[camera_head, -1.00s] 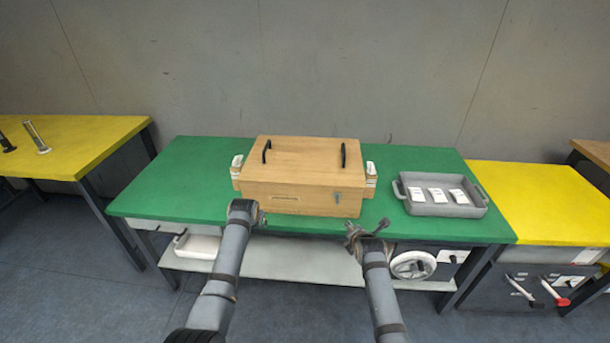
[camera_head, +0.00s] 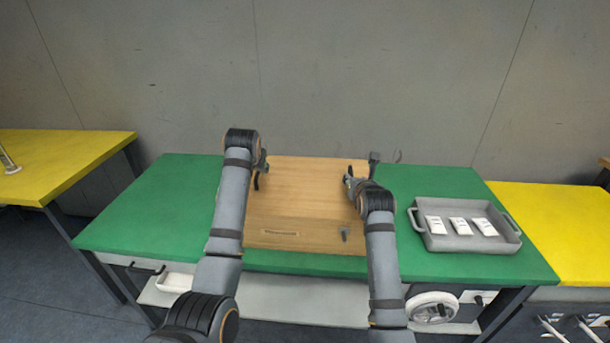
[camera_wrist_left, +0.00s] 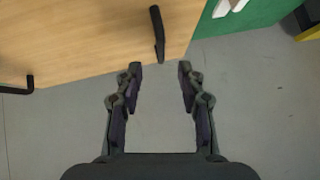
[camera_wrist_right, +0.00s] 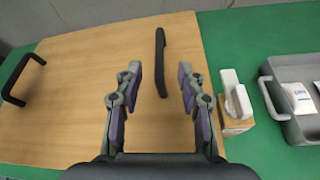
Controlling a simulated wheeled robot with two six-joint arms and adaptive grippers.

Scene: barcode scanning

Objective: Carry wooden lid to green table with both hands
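The wooden lid (camera_head: 310,172) lies on top of the wooden box (camera_head: 300,232) on the green table (camera_head: 140,215). It has two black handles. My left gripper (camera_head: 262,168) is over the lid's left side; in the left wrist view it is open (camera_wrist_left: 160,80), with a black handle (camera_wrist_left: 158,34) just ahead of and between its fingertips. My right gripper (camera_head: 362,178) is over the lid's right side; in the right wrist view it is open (camera_wrist_right: 158,85), with the other handle (camera_wrist_right: 161,62) between its fingertips. Neither gripper visibly grasps a handle.
A grey tray (camera_head: 463,240) with several white packets stands right of the box. A small block with a white piece (camera_wrist_right: 235,110) sits beside the box's right side. Yellow tables stand left (camera_head: 60,160) and right (camera_head: 560,220). The green table's left part is bare.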

